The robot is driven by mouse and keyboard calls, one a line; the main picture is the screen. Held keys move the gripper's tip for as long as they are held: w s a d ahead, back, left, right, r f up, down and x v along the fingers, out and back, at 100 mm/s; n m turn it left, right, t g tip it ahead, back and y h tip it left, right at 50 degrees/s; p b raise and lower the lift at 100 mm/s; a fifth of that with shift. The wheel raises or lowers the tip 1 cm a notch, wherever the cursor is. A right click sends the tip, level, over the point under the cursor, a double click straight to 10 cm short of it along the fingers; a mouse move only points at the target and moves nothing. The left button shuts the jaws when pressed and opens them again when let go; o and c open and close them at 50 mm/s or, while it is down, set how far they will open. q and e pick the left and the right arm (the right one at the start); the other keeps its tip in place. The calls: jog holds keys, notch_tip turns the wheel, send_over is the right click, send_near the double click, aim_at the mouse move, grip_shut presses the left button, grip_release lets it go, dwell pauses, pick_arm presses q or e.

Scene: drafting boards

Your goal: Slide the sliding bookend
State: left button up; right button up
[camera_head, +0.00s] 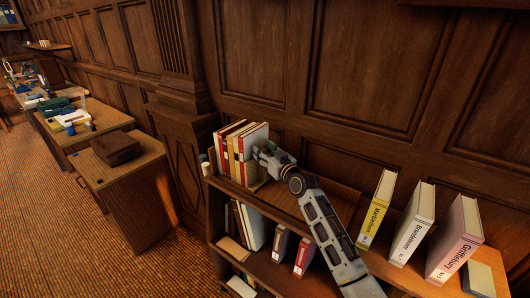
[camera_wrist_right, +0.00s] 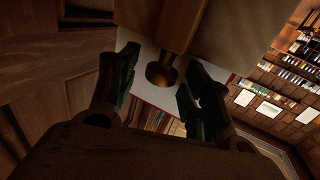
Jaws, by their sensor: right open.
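My right gripper (camera_head: 266,153) is at the right end of a row of upright books (camera_head: 232,145) on the top shelf. In the right wrist view my right gripper (camera_wrist_right: 156,76) is open, with a dark finger on either side of a round brass knob (camera_wrist_right: 162,74). The knob is on a short stem below a brown wooden piece, which seems to be part of the sliding bookend (camera_wrist_right: 160,22). A pale surface lies behind the knob. I cannot tell whether the fingers touch the knob. In the head view the gripper and arm hide most of the bookend. My left gripper is not in view.
Several thick titled books (camera_head: 411,226) stand at the right of the shelf top. The shelf top (camera_head: 335,197) between them and my gripper is mostly bare. Lower shelves hold more books (camera_head: 251,226). A panelled wall (camera_head: 365,75) rises close behind. Desks (camera_head: 100,127) stand left.

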grip_shut()
dwell(0.3)
jog(key=s+d, duration=0.5)
jog(key=d, duration=0.3)
jog(key=shift+s, duration=0.4)
dwell(0.4)
grip_release()
